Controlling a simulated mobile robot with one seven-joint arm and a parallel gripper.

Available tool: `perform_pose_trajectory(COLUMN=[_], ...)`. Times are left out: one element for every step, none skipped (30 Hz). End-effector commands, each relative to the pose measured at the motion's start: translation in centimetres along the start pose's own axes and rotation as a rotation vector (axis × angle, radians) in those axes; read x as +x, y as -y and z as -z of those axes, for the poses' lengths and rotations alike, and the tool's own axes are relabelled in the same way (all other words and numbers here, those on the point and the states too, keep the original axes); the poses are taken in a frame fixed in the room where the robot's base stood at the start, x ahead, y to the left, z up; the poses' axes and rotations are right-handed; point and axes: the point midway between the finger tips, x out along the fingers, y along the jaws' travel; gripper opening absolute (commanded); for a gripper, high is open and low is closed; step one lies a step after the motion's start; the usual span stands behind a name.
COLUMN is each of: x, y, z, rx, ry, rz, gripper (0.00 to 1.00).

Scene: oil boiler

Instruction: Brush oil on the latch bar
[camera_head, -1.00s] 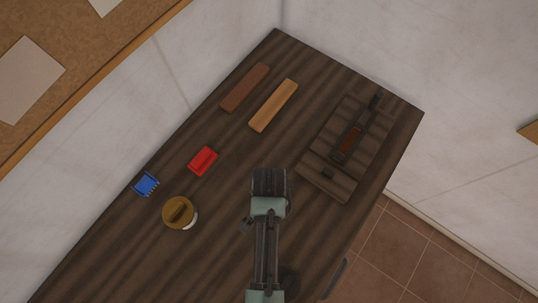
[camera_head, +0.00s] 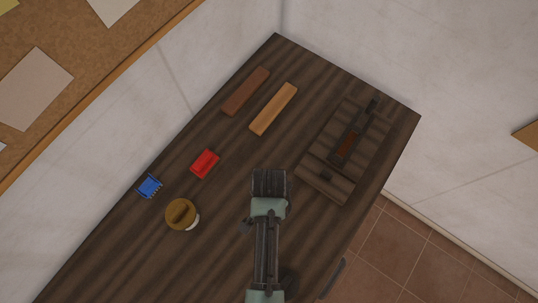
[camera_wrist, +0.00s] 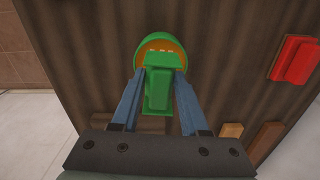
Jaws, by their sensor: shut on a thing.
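The latch bar (camera_head: 350,140) is a dark bar with a rust-brown stretch, lying on a slatted wooden board (camera_head: 325,184) at the table's right side. My gripper (camera_head: 268,182) is over the table, left of and below the board in the head view. In the wrist view my gripper (camera_wrist: 158,98) is shut on a green brush (camera_wrist: 158,85). Beyond the fingers the brush shows a rounded green rim with orange and small pale marks inside. The brush is hidden by my arm in the head view. The brush looks clear of the latch bar.
A red brush-like piece (camera_head: 205,163), a blue bristled brush (camera_head: 149,186) and a round pot with a brown top (camera_head: 181,214) lie left of my gripper. Two wooden blocks, reddish (camera_head: 246,91) and tan (camera_head: 273,109), lie towards the back. Walls border the table's far sides.

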Motion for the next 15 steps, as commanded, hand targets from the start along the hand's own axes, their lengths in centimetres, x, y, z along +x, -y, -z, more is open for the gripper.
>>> perform_pose_trajectory(x=[-0.9,-1.1,-1.4,-1.7,-1.9,-2.2,-2.4,-2.7,-3.0,-3.2,-3.1,-3.4,-3.6,-3.9,-4.2], y=[0.0,0.0,0.0,0.0,0.0,0.0,0.1,0.1,0.1,0.1,0.1,0.1,0.1,0.1,0.1], z=[0.0,0.0,0.0,0.1,0.1,0.1,0.1,0.1,0.1,0.1,0.1,0.1,0.1,0.1,0.1], rx=[0.0,0.0,0.0,0.0,0.0,0.0,0.0,0.0,0.0,0.0,0.0,0.0,0.0,0.0,-0.001], ry=[-0.001,-0.001,-0.001,-0.001,-0.001,-0.001,-0.001,-0.001,-0.002,-0.002,-0.002,-0.002,-0.003,-0.003,-0.002], rz=[0.001,0.001,0.001,0.001,0.001,0.001,0.001,0.001,0.002,0.002,0.002,0.002,0.003,0.003,0.002], gripper=[0.0,0.0,0.0,0.0,0.0,0.0,0.0,0.0,0.0,0.0,0.0,0.0,0.0,0.0,0.0])
